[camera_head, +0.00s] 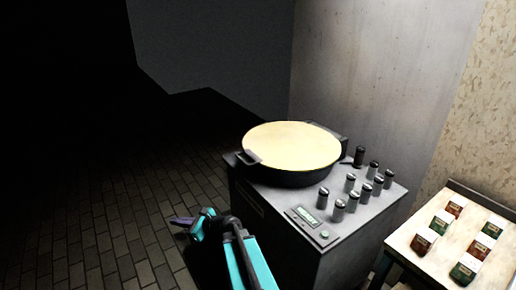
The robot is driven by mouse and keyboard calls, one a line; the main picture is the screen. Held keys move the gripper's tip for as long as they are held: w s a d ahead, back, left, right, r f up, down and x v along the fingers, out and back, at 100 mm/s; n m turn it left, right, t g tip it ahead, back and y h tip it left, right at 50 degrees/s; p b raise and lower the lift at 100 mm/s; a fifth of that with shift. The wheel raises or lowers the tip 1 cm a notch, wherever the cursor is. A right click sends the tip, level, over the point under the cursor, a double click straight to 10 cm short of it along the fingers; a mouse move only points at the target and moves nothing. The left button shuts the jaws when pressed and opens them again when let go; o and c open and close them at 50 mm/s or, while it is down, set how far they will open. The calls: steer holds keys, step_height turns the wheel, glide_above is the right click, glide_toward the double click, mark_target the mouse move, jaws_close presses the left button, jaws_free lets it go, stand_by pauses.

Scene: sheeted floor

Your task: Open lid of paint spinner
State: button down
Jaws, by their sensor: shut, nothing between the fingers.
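The paint spinner (265,212) is a grey box-shaped machine right of the middle. Its round pale cream lid (292,146) lies flat on top of a black drum (290,179). A black handle (248,157) sticks out at the left front of the drum, and a dark block shows at its right rear. My gripper (178,221) is left of the machine, lower than its top and apart from the handle. Its fingers look closed and empty, though they are small and dark in this view.
Several grey cylinders (338,210) and a small display panel (305,216) are on the machine's top. A side table (440,257) with small red and green jars (455,208) stands at the right. A wall is behind. The dark tiled floor (120,220) at the left is clear.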

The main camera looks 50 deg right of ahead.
mark_target(270, 165)
steer(key=s+d+r+m+t+h+b, duration=0.1)
steer(key=d+r+m+t+h+b, duration=0.3)
steer(key=d, duration=0.6)
steer(key=s+d+r+m+h, duration=0.1)
steer(key=s+d+r+m, duration=0.1)
steer(key=d+r, duration=0.6)
steer(key=s+d+r+m+h+b, duration=0.1)
steer(key=s+d+r+h, duration=0.1)
steer(key=s+d, duration=0.2)
steer(key=s+d+r+m+t+h+b, duration=0.1)
steer(key=s+d+r+m+h, duration=0.1)
steer(key=d, duration=0.7)
steer(key=s+d+r+m+h+b, duration=0.1)
steer(key=s+d+r+m+h, duration=0.1)
steer(key=s+d, duration=0.3)
steer(key=shift+s+d+r+t+h, duration=0.15)
steer(key=shift+s+d+r+t, duration=0.05)
steer(key=shift+d+r, duration=0.25)
steer(key=shift+s+d+r+t+h, duration=0.15)
steer(key=shift+d+r+t, duration=0.05)
steer(key=shift+d+r, duration=0.2)
steer(key=shift+r, duration=0.15)
steer(key=shift+s+d+m, duration=0.15)
steer(key=shift+d+m, duration=0.05)
steer(key=shift+m, duration=0.1)
steer(key=shift+a, duration=0.15)
steer(key=shift+w+r, duration=0.1)
steer(key=shift+w, duration=0.1)
